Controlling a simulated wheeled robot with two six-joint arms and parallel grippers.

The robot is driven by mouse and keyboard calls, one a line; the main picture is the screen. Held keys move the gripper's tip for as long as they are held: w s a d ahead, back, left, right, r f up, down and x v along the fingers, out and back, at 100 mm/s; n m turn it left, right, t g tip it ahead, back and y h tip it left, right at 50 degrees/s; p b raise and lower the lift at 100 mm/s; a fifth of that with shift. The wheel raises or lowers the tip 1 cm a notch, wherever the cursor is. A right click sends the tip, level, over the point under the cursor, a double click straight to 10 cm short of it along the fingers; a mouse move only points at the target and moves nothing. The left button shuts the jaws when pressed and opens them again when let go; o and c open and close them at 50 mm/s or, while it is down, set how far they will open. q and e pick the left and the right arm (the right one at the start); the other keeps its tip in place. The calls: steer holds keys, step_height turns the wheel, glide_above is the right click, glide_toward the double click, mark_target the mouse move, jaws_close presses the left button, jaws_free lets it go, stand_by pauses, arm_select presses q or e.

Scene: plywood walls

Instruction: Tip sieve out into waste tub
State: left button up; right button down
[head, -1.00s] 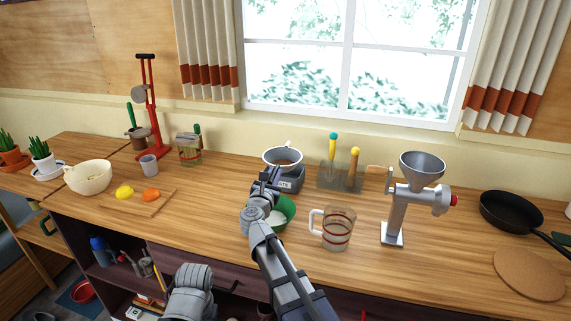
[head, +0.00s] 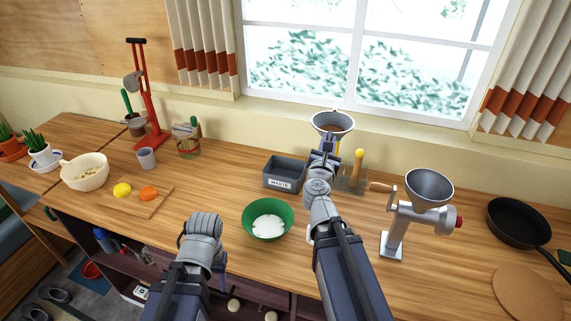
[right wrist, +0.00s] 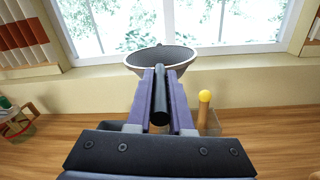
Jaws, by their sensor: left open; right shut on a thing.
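The sieve (head: 332,121) is a pale-rimmed bowl with brownish contents. My right gripper (head: 323,152) is shut on its dark handle and holds it up, roughly level, near the window wall. In the right wrist view the handle (right wrist: 160,100) lies between the fingers and the sieve (right wrist: 160,57) is beyond them; its contents cannot be seen there. The grey waste tub (head: 283,185), labelled WASTE, stands on the counter left of the sieve and lower. My left gripper (head: 206,222) is open and empty, low in front of the counter; its fingertips are hard to make out.
A green bowl (head: 267,232) with white contents stands in front of the tub. A brush holder (head: 352,183) stands close right of the tub, partly behind my right arm. A metal grinder (head: 408,215) is further right.

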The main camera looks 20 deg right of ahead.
steer(key=shift+f, duration=0.1)
steer(key=w+a+f+n+b, duration=0.2)
steer(key=a+f+n+b, duration=0.1)
steer(key=f+b, duration=0.4)
steer(key=w+a+f+n+b, duration=0.1)
steer(key=a+f+n+b, duration=0.2)
steer(key=f+b, duration=0.5)
steer(key=shift+w+a+n, duration=0.3)
steer(key=shift+w+n, duration=0.1)
steer(key=shift+n, duration=0.1)
steer(key=shift+w+a+n, duration=0.15)
steer(key=shift+a+n, duration=0.1)
steer(key=shift+n, duration=0.15)
